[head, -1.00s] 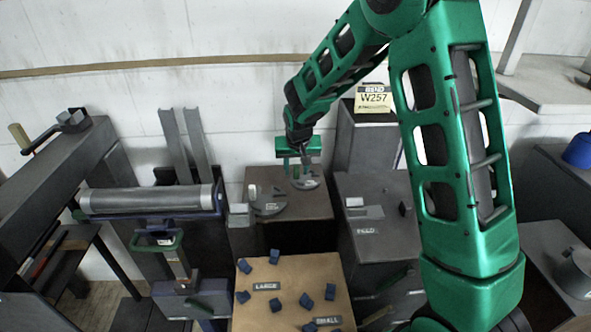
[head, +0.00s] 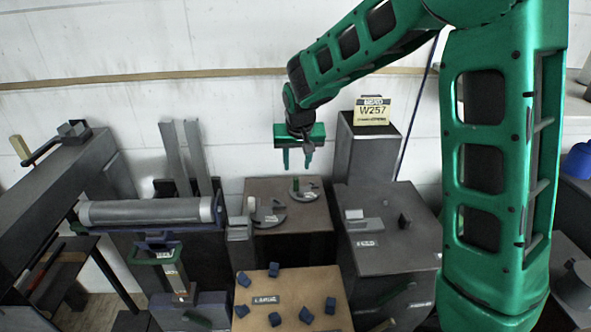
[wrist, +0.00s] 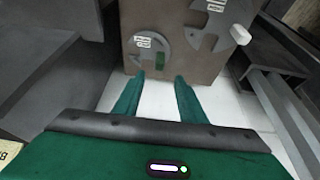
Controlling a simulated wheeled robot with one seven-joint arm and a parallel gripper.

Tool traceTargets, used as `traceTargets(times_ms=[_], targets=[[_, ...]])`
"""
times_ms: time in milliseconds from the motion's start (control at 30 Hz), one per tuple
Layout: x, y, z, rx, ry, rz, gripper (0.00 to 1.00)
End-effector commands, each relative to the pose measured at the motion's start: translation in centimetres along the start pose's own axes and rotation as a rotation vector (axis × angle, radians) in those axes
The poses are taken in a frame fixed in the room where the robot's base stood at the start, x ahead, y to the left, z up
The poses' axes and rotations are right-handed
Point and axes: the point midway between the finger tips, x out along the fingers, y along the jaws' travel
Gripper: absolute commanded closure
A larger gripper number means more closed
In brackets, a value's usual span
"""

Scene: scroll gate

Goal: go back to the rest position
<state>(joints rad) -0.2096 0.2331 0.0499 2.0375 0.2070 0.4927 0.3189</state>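My gripper (head: 297,160) hangs in the air above the far edge of a brown-topped pedestal, its two green fingers pointing down. The fingers are apart with nothing between them. The wrist view also shows the gripper (wrist: 158,78) with its fingers spread and empty. On the pedestal (head: 262,188) below lie a round grey disc (head: 306,194) with a small green upright piece (head: 295,184), and a notched grey disc (head: 268,215). The wrist view shows the round disc (wrist: 140,45) beyond the fingertips, apart from them.
A tall grey block (head: 357,155) with a W257 sign (head: 373,112) stands right of my gripper. A grey cabinet (head: 400,240) is nearer. A roller (head: 150,210) and two upright grey rails (head: 188,158) stand left. A board (head: 290,290) holds several blue blocks. Air above the pedestal is clear.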

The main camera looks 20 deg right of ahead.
Motion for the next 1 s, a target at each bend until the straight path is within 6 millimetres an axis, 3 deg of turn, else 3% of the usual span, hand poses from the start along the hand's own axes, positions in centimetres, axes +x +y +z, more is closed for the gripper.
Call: traceTargets(times_ms=[367,467,567,667,800,1000], targets=[[-0.2,0.0,0.0,0.0,-0.001,0.0,0.63],[-0.7,1.1,0.2,0.007,-0.006,0.009,0.63],[-2.0,4.0,1.1,0.027,-0.022,0.031,0.63],[-4.1,8.4,2.9,0.059,-0.054,0.062,0.63],[-7.2,14.6,6.8,0.113,-0.113,0.1,0.63],[-11.3,21.4,14.0,0.194,-0.205,0.126,0.63]])
